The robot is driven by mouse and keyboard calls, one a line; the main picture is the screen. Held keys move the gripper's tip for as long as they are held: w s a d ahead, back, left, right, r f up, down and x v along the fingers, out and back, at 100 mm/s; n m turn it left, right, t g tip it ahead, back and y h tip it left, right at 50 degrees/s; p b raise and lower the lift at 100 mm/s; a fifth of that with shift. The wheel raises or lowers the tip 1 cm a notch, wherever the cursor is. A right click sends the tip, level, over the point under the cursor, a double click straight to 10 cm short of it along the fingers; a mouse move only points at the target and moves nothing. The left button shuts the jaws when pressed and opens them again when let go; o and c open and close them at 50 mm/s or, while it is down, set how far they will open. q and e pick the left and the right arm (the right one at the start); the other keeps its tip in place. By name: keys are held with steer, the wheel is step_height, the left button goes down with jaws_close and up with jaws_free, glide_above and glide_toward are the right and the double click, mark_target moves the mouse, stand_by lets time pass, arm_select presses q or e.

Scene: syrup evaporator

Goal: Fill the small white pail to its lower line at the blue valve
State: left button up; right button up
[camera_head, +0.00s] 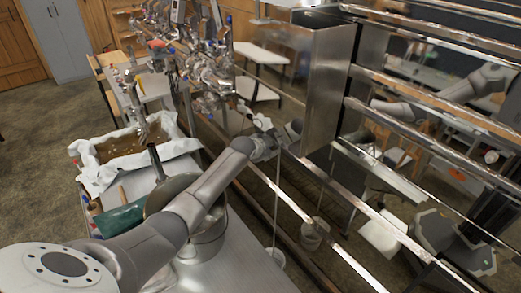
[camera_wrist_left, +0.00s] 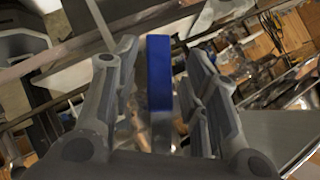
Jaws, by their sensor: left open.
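My left arm reaches across the head view to the steel wall, where my left gripper (camera_head: 287,134) is small and partly hard to make out. In the left wrist view the gripper (camera_wrist_left: 160,100) is open, with the blue valve handle (camera_wrist_left: 158,72) upright between its fingers. I cannot tell whether the fingers touch it. In the head view the blue handle is not clear. A small white pail (camera_head: 277,258) stands low beside the evaporator. A thin pale vertical line runs down toward it; I cannot tell whether it is flowing liquid. The pail's lines and level are not readable. My right gripper is not in view.
A large steel pot (camera_head: 212,232) sits on the table, partly behind my left arm.

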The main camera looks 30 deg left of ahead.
arm_select(q)
steer(key=a+v, duration=0.1)
steer(key=v, duration=1)
steer(key=shift+s+d+f, duration=0.25)
steer(key=shift+s+d, duration=0.05)
steer(key=shift+s, duration=0.05)
steer(key=shift+d, duration=0.1)
